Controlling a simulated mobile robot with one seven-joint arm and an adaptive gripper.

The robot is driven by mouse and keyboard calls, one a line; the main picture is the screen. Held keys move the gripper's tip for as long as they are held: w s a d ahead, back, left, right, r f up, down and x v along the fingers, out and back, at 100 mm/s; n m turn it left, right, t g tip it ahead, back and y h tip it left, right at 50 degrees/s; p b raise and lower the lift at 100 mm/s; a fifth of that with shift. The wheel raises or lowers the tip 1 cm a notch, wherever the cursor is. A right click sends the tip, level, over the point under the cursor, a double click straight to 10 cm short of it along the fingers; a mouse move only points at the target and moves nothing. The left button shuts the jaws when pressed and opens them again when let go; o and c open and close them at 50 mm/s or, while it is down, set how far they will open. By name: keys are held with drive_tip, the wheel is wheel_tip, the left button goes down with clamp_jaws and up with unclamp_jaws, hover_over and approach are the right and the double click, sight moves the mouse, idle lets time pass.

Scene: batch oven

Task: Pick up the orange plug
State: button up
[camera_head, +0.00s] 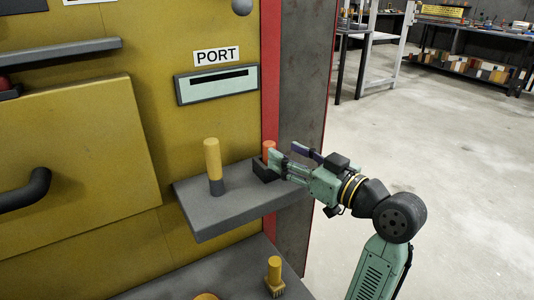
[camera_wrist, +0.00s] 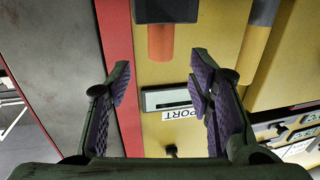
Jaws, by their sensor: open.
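The orange plug (camera_head: 269,148) stands upright in a small dark holder (camera_head: 262,172) on the grey shelf (camera_head: 225,212), near the shelf's right end. In the wrist view the orange plug (camera_wrist: 161,43) is at the top middle, beneath a dark block. My gripper (camera_head: 283,153) is just right of the plug in the head view and partly covers it and the holder. In the wrist view my gripper (camera_wrist: 160,82) is open and empty, its purple-padded fingers spread, with the plug beyond the fingertips and roughly between them. The plug's lower part is hidden.
A yellow plug with a dark base (camera_head: 213,160) stands on the shelf left of the orange one. The yellow panel with the PORT slot (camera_head: 216,85) rises behind. A yellow brush-like piece (camera_head: 274,275) sits on a lower ledge.

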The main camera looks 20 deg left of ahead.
sight(269, 143)
drive_tip(key=p+x, duration=0.2)
drive_tip(key=x, duration=0.4)
drive_tip(key=shift+w+a+f, duration=0.1)
drive_tip(key=shift+a+f, duration=0.1)
drive_tip(key=shift+a, duration=0.1)
drive_tip(key=shift+c, duration=0.2)
clamp_jaws()
